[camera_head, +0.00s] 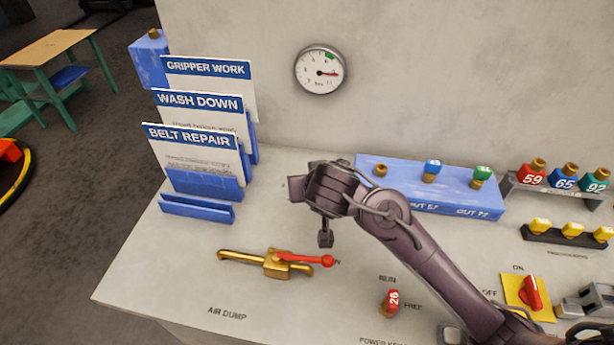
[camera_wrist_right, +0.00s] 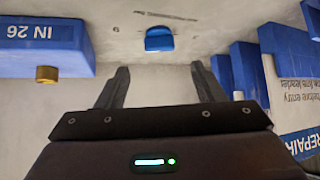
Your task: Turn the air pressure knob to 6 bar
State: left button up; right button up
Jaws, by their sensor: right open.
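The blue air pressure knob (camera_wrist_right: 160,40) shows in the right wrist view, on the grey panel beyond my fingers. In the head view I cannot see it; my right arm seems to cover it. My right gripper (camera_wrist_right: 160,88) is open and empty. Its two fingers point towards the knob, which appears between their lines and apart from them. The round gauge (camera_head: 320,69) hangs on the back wall. Its red needle points right, a little below a green mark at its upper right. The small print by the knob is too blurred to read. My left gripper is out of view.
Blue sign holders (camera_head: 203,184) stand left of my gripper. A blue block (camera_head: 455,198) with brass fittings stands right of it, near the wall. A brass valve with a red lever (camera_head: 305,259) lies in front. A red numbered tag (camera_head: 392,299) is nearer the front.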

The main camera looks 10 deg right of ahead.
jog(key=x, duration=0.6)
jog(key=shift+w+f, duration=0.45)
jog(key=shift+f, duration=0.05)
